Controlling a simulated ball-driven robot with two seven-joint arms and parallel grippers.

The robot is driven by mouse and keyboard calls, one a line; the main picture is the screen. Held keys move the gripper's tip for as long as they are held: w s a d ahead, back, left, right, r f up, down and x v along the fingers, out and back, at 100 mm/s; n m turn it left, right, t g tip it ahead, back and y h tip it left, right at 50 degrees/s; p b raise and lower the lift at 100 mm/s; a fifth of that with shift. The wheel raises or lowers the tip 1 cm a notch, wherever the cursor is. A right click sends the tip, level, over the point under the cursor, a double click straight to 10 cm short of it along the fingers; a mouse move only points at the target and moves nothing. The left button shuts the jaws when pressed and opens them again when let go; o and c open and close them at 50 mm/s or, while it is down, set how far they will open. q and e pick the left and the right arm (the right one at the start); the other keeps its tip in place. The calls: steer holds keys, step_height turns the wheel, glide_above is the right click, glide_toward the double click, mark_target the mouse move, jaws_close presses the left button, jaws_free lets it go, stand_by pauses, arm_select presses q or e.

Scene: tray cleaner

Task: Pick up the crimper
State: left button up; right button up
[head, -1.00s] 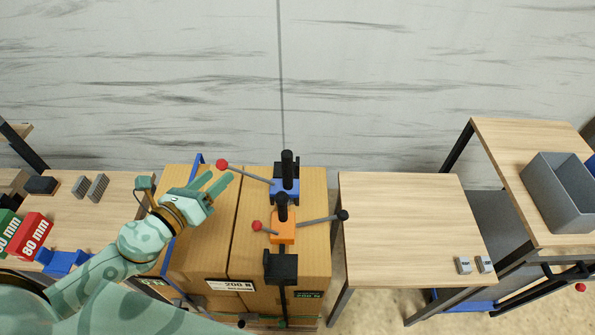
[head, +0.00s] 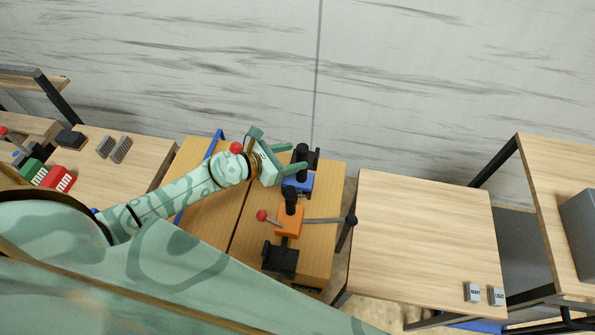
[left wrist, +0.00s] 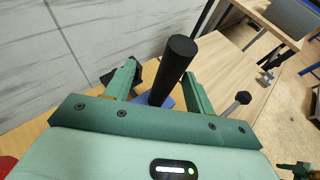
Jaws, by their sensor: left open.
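Two crimper-like tools stand on the boxes in the head view: a blue one (head: 306,183) with an upright black handle (head: 301,153), and an orange one (head: 290,222) nearer me. I cannot tell which one the task means. My left gripper (head: 291,158) is open beside the blue tool's black handle. In the left wrist view, the black handle (left wrist: 176,62) stands tilted between my two open fingers, with part of the blue body (left wrist: 168,101) below. I see no clear grip on it.
The orange tool's grey lever (head: 325,220) with a dark knob sticks out right. A wooden table (head: 420,220) with small grey blocks (head: 472,292) stands right, mostly clear. A grey bin (head: 580,225) is farther right. A red box (head: 60,178) lies on the left table.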

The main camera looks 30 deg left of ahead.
mark_target(306, 157)
arm_select(q)
steer(key=w+d, duration=0.1)
steer(key=w+d+f, duration=0.1)
steer(key=d, duration=0.1)
steer(key=shift+w+d+f+b, duration=0.1)
steer(key=shift+w+d+b, duration=0.1)
steer(key=shift+w+b, duration=0.15)
steer(key=shift+w+f, duration=0.15)
steer(key=shift+w, duration=0.15)
steer(key=shift+a, duration=0.2)
steer(key=shift+s, duration=0.1)
steer(key=shift+s+d, duration=0.1)
steer(key=shift+d, duration=0.05)
steer(key=shift+c, duration=1.4)
jaws_close()
arm_select(e)
steer(key=d, duration=0.1)
steer(key=s+d+f, duration=0.1)
steer(key=d, duration=0.1)
steer(key=shift+s, duration=0.15)
